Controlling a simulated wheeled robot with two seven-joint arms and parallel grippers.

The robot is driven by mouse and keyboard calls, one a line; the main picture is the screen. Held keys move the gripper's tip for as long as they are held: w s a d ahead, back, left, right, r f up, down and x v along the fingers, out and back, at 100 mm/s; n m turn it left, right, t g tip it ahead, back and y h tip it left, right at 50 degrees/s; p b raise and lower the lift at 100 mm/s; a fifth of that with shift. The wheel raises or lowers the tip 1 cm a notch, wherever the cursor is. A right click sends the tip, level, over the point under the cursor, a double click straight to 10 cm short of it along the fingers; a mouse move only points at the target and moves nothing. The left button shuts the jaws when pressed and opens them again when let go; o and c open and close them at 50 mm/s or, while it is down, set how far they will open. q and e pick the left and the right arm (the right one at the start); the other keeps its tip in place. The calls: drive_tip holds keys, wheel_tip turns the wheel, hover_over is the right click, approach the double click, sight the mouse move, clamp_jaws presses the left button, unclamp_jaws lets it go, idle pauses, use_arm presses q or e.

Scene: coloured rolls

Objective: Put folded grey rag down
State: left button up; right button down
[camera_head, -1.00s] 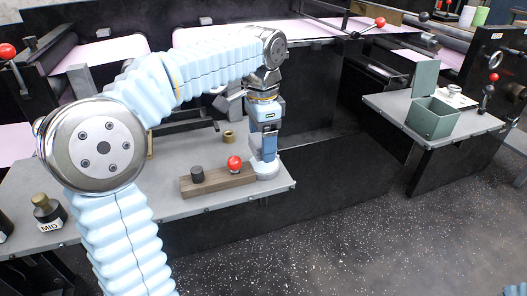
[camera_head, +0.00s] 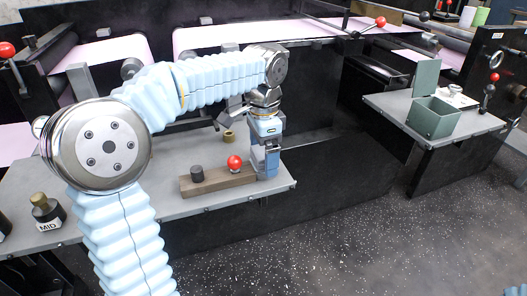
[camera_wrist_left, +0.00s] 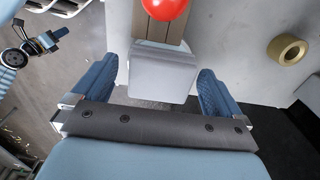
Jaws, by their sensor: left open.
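The folded grey rag (camera_wrist_left: 163,75) shows in the left wrist view as a pale grey pad at the near end of the wooden block (camera_wrist_left: 158,28). My left gripper (camera_wrist_left: 158,70) is open, with one blue finger on each side of the rag and a visible gap at both sides. In the head view my left gripper (camera_head: 266,172) points down at the right end of the wooden block (camera_head: 218,181), near the table's front right corner. There the gripper largely hides the rag. I cannot tell what the rag rests on.
A red ball (camera_head: 234,163) and a dark cylinder (camera_head: 197,174) stand on the block. A brass ring (camera_head: 228,137) lies behind it. A bottle marked MID (camera_head: 46,212) stands at the left of the grey table (camera_head: 150,210). A green open box (camera_head: 432,118) is on the right table.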

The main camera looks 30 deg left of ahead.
sight(263, 152)
use_arm(q)
wheel_tip(263, 152, up, 12)
drive_tip(key=p, duration=0.2)
drive_tip(key=shift+r+p, duration=0.2)
drive_tip(key=shift+p, duration=0.1)
use_arm(e)
wheel_tip(263, 152, up, 3)
drive_tip(key=shift+f, duration=0.15)
